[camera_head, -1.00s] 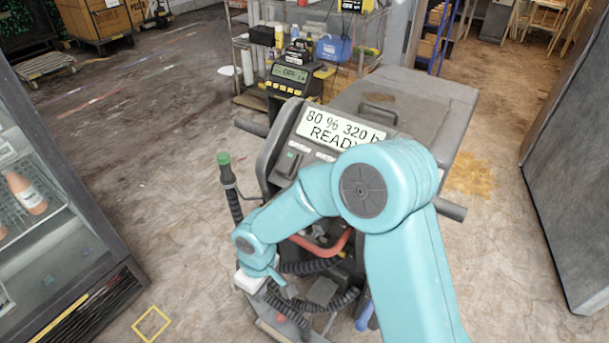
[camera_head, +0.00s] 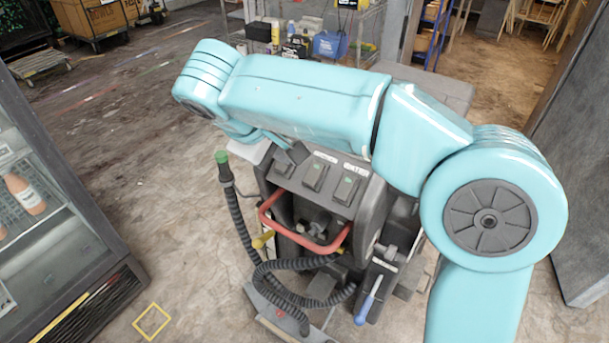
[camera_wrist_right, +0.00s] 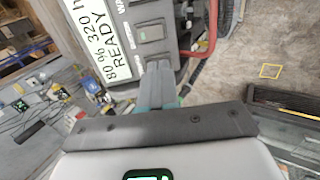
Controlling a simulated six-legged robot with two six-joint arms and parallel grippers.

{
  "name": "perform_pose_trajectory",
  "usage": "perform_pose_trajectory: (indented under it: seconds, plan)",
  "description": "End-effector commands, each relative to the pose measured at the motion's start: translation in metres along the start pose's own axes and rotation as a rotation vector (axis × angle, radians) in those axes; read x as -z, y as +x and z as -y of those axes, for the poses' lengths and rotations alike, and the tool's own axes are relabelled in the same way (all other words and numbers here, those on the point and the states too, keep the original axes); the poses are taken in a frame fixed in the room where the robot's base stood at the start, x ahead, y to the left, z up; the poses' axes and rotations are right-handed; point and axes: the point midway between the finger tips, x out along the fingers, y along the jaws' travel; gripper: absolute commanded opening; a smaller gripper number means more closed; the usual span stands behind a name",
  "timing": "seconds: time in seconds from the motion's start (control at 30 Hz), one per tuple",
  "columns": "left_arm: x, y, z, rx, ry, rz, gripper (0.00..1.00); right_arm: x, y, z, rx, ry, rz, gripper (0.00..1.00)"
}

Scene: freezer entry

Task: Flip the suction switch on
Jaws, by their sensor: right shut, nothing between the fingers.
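The floor machine's control panel (camera_head: 330,198) has a row of dark switches with green marks. The right switch (camera_head: 347,188) is labelled WATER; the middle switch (camera_head: 315,177) has a blurred label. The left switch (camera_head: 284,165) is partly behind my right gripper (camera_head: 296,153), and its label is hidden. I cannot read which is the suction switch. My right gripper is shut and empty, its fingertips at the left switch; contact is unclear. In the right wrist view its grey fingers (camera_wrist_right: 158,82) are together just below a dark switch (camera_wrist_right: 150,33). My left gripper is not in view.
A red handle bar (camera_head: 305,238) and black hoses (camera_head: 290,285) sit below the panel. A green-tipped hose wand (camera_head: 222,160) stands left. A glass-fronted cabinet (camera_head: 60,215) is at left and a grey panel (camera_head: 575,180) at right. The READY display (camera_wrist_right: 98,40) shows in the wrist view.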

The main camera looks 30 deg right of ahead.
Motion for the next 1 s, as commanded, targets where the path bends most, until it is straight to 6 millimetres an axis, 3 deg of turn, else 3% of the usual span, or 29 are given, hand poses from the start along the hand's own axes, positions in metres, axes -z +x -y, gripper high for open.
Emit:
perform_pose_trajectory:
  seconds: [0.17, 0.7, 1.0]
  plan:
    - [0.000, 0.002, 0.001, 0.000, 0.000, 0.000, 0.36, 0.000, 0.016, 0.000, 0.001, 0.000, 0.004, 0.00]
    - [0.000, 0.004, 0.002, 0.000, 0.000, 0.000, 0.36, -0.001, 0.122, 0.001, 0.004, -0.001, 0.004, 0.00]
    - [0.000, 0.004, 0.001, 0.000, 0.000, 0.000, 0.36, 0.000, 0.141, 0.001, 0.003, -0.001, 0.000, 0.00]
